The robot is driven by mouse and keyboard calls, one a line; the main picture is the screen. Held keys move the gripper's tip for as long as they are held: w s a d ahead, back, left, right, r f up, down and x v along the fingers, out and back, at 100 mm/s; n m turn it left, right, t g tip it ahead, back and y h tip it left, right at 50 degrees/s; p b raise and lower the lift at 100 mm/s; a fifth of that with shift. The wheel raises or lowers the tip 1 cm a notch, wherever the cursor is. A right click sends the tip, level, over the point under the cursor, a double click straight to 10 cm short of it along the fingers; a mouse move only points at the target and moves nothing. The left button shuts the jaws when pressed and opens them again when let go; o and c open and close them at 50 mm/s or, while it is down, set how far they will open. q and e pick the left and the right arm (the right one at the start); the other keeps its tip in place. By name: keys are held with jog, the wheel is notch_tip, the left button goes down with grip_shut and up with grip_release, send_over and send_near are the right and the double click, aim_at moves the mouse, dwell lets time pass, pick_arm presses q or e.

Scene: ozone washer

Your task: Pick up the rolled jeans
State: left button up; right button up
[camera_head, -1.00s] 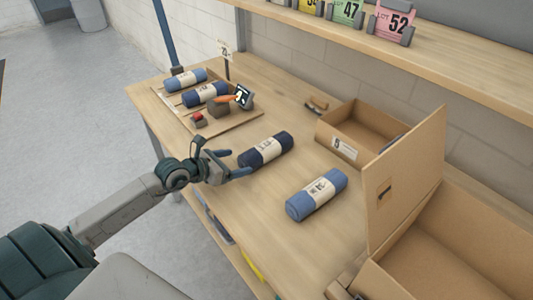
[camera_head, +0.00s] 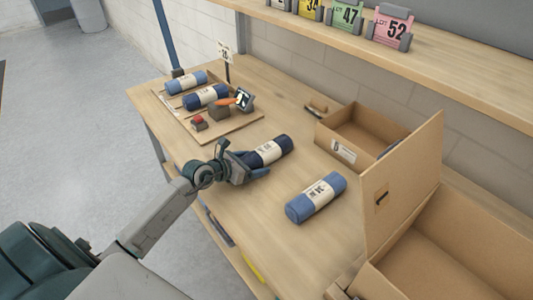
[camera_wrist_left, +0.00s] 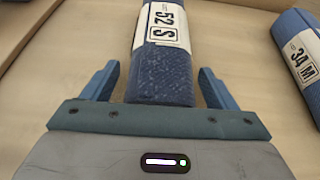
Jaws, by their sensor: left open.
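Dark blue rolled jeans (camera_head: 267,150) with a white label band lie on the wooden table. In the left wrist view the roll (camera_wrist_left: 162,75) has a band reading "52 S", and its near end lies between the two fingers. My left gripper (camera_head: 249,167) is open around that end, with gaps on both sides. It also shows in the left wrist view (camera_wrist_left: 160,90). A lighter blue roll (camera_head: 316,198) lies to the right; its band reads "34 M" in the left wrist view (camera_wrist_left: 300,45). My right gripper is in neither view.
A wooden board (camera_head: 236,125) at the left holds a light and a dark roll, a red button and a small display. An open cardboard box (camera_head: 345,152) stands behind, and a larger open box (camera_head: 410,205) is at the right. A shelf (camera_head: 460,85) with lot cards runs above.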

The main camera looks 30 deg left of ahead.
aim_at(256, 154)
pick_arm(q)
jog(key=c, duration=1.3)
jog(key=shift+r, duration=0.15)
jog(key=shift+r+b, duration=0.3)
jog(key=shift+r, duration=0.25)
notch_tip(256, 154, up, 2)
jog(key=shift+s+r+b, duration=0.1)
jog(key=shift+b, duration=0.3)
jog(key=s+d, duration=0.2)
jog(key=s, duration=0.2)
jog(key=s+d+b, duration=0.1)
jog(key=s+d, duration=0.1)
jog(key=s, duration=0.3)
jog(key=s+d+r, duration=0.1)
jog(key=s+d, duration=0.1)
jog(key=s, duration=0.2)
jog(key=shift+s+d+r+b, duration=0.15)
jog(key=shift+d+b, duration=0.1)
jog(key=shift+b, duration=0.15)
jog(key=shift+s+d+r, duration=0.1)
jog(key=shift+s+d, duration=0.15)
jog(key=shift+s, duration=0.2)
